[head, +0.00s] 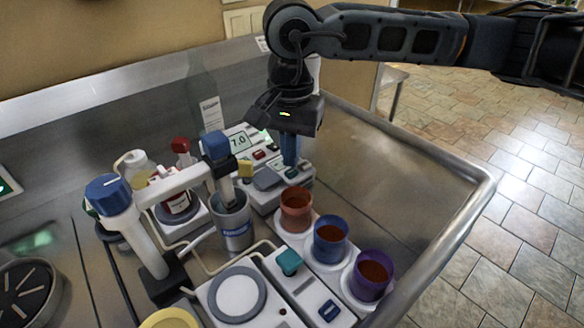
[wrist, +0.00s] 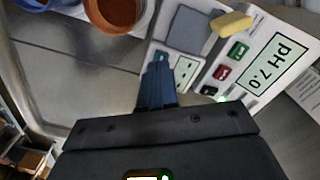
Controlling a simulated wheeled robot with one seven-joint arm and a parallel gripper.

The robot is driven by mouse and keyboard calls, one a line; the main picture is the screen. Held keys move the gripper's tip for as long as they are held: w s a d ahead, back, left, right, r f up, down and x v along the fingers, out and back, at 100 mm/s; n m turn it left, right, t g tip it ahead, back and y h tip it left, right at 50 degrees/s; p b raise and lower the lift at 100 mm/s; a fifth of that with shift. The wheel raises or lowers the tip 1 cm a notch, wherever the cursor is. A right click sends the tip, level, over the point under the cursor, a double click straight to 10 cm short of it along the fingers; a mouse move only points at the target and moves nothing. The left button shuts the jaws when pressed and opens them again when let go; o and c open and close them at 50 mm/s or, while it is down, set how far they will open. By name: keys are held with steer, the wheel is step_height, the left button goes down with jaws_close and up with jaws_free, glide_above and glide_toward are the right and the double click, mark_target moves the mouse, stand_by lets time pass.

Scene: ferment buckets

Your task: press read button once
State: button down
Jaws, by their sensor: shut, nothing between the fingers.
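A grey meter (head: 238,141) with a "7.0" display stands at the back of the bench; the wrist view shows its "pH 7.0" screen (wrist: 277,60). Beside the screen are a green button (wrist: 237,50), a red button (wrist: 222,72) and a dark one (wrist: 208,90). Labels are too small to read. My gripper (head: 290,162) is shut and empty, its blue fingers (wrist: 158,58) pointing down beside the teal button. I cannot tell whether they touch the panel.
Brown, blue and purple cups (head: 330,240) of brown contents stand in a row in front. A grey cup (head: 233,222) under a blue-capped stand (head: 216,146) and a yellow piece (wrist: 235,24) are close by. The tray's right side (head: 400,180) is clear.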

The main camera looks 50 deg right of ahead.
mark_target(291, 171)
steer(key=shift+r, duration=1.9)
